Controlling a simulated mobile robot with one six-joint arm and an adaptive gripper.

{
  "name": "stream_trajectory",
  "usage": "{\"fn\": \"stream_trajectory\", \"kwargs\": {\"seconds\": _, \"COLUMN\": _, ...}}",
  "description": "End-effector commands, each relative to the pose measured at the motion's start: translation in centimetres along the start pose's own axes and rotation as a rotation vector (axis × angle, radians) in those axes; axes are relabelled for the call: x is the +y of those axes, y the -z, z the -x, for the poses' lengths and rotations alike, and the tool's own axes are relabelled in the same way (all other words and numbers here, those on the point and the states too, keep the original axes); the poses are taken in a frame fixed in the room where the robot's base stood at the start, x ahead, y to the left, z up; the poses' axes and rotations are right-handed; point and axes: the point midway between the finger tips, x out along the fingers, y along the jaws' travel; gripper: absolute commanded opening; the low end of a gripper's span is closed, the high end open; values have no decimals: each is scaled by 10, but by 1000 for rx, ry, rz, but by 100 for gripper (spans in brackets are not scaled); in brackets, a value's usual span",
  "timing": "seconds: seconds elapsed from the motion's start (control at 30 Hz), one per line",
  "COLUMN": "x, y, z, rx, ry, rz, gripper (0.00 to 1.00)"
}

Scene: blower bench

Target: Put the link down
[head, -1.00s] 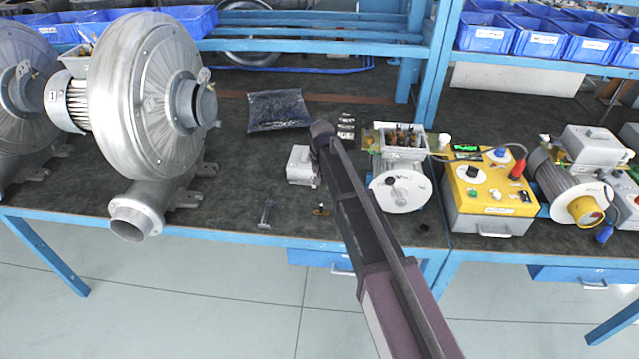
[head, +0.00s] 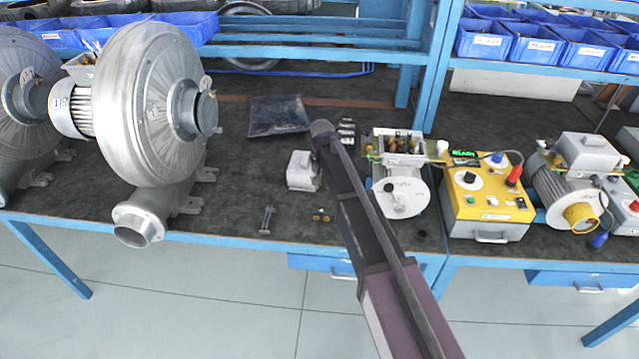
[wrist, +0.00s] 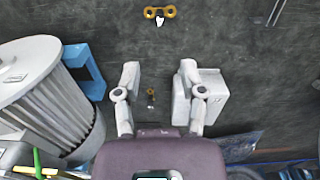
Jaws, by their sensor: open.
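The link (wrist: 160,12), a small brass-coloured piece with two round eyes, lies on the dark bench top at the top of the wrist view. In the head view the link (head: 321,216) lies near the bench's front edge, left of my arm. My gripper (wrist: 159,72) is open, with its two fingers spread apart and the link outside them. A tiny brass-coloured part (wrist: 151,92) shows between the fingers, seemingly on the bench. In the head view my arm hides the gripper.
A grey box (head: 302,171) stands close beside my gripper. A thin metal part (head: 267,220) lies left of the link. A large blower (head: 150,100) stands left; a motor with a white disc (head: 402,195) and a yellow control box (head: 487,200) stand right. A dark bag (head: 278,116) lies behind.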

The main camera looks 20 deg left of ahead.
Motion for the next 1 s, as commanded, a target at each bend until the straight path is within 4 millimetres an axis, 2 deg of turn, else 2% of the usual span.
{"fn": "stream_trajectory", "kwargs": {"seconds": 0.4, "x": 1, "y": -1, "z": 0, "rx": 0, "ry": 0, "rz": -1, "gripper": 53}}
{"fn": "stream_trajectory", "kwargs": {"seconds": 0.57, "x": 19, "y": -6, "z": 0, "rx": 0, "ry": 0, "rz": -10, "gripper": 53}}
{"fn": "stream_trajectory", "kwargs": {"seconds": 0.67, "x": 44, "y": -15, "z": 0, "rx": 0, "ry": 0, "rz": -23, "gripper": 53}}
{"fn": "stream_trajectory", "kwargs": {"seconds": 0.77, "x": 78, "y": -28, "z": 0, "rx": 0, "ry": 0, "rz": -39, "gripper": 53}}
{"fn": "stream_trajectory", "kwargs": {"seconds": 1.0, "x": 178, "y": -76, "z": 0, "rx": 0, "ry": 0, "rz": -92, "gripper": 53}}
